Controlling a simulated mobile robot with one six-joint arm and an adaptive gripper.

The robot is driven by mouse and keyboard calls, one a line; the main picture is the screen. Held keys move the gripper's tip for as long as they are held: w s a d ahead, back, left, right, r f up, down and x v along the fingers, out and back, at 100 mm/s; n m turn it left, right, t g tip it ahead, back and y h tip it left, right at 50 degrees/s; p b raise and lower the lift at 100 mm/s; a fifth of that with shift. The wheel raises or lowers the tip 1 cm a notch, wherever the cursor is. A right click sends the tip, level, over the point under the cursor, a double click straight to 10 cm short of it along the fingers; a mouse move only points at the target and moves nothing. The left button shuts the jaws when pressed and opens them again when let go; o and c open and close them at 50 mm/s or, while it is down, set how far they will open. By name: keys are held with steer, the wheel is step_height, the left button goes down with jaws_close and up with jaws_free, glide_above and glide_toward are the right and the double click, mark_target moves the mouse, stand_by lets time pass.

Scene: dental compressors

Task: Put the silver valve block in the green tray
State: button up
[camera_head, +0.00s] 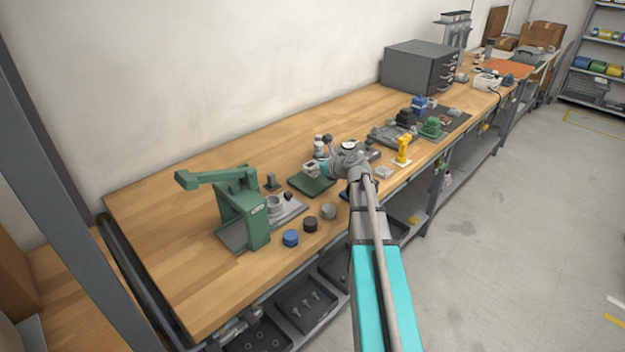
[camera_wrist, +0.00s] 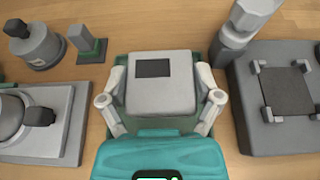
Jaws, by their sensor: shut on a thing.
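The silver valve block (camera_wrist: 165,100), a pale grey box with a dark rectangle on top, sits between my gripper's fingers (camera_wrist: 160,84). My gripper is shut on it from both sides. The green tray (camera_wrist: 117,73) shows beneath and around the block in the wrist view. In the head view the tray (camera_head: 312,188) lies on the bench, and the block (camera_head: 311,169) shows at my gripper (camera_head: 318,168) over its back part. The block looks a little above the tray, but I cannot tell whether it touches it. My wrist hides part of the tray.
A green press (camera_head: 245,207) stands left of the tray, with blue, black and grey round caps (camera_head: 310,224) in front. A grey fixture (camera_wrist: 285,95) is close on the tray's right. A yellow tool (camera_head: 403,148) stands farther right. Left of the press the bench is clear.

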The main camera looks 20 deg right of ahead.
mark_target(312, 182)
stand_by(0.3)
steer(key=shift+w+a+f+b, duration=0.15)
steer(key=shift+a+f+b, duration=0.05)
steer(key=shift+f+b, duration=0.2)
steer(key=shift+w+a+f+b, duration=0.15)
steer(key=shift+f+b, duration=0.2)
steer(key=shift+f, duration=0.05)
steer(key=shift+f+b, duration=1.25)
steer(key=o, duration=1.1)
steer(key=shift+r, duration=0.1)
steer(key=shift+s+d+r, duration=0.1)
steer(key=shift+s, duration=0.2)
steer(key=p+v, duration=0.4)
steer(key=v, duration=0.7)
steer(key=shift+s+d+r+p, duration=0.1)
steer(key=shift+s+d+p, duration=0.1)
steer(key=shift+p, duration=0.1)
